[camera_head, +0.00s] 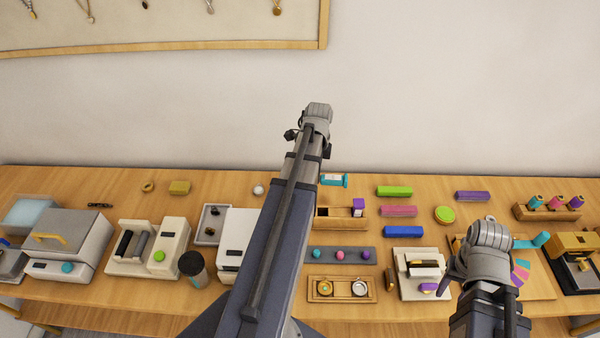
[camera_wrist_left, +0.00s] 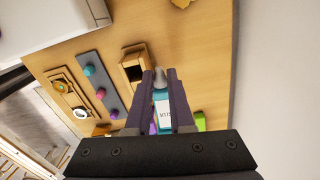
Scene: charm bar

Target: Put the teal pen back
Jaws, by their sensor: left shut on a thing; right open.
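My left gripper (camera_wrist_left: 160,73) is shut on the teal pen (camera_wrist_left: 161,96), which has a grey tip and a white label, in the left wrist view. In the head view my left arm covers most of the gripper, and a teal, white-labelled piece (camera_head: 334,180) shows just right of the arm. A wooden holder (camera_head: 342,223) with a dark opening and a purple piece (camera_head: 358,205) stands below it. The holder's opening shows ahead of the fingertips in the left wrist view (camera_wrist_left: 133,66). My right gripper (camera_head: 487,268) is open at the right; its fingertips are largely hidden.
Green (camera_head: 394,191), pink (camera_head: 398,210) and purple (camera_head: 472,196) blocks lie right of the holder. A grey strip (camera_head: 314,254) with three coloured knobs and a wooden tray (camera_head: 342,298) lie nearer. Machines crowd the left. A wall stands behind the table.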

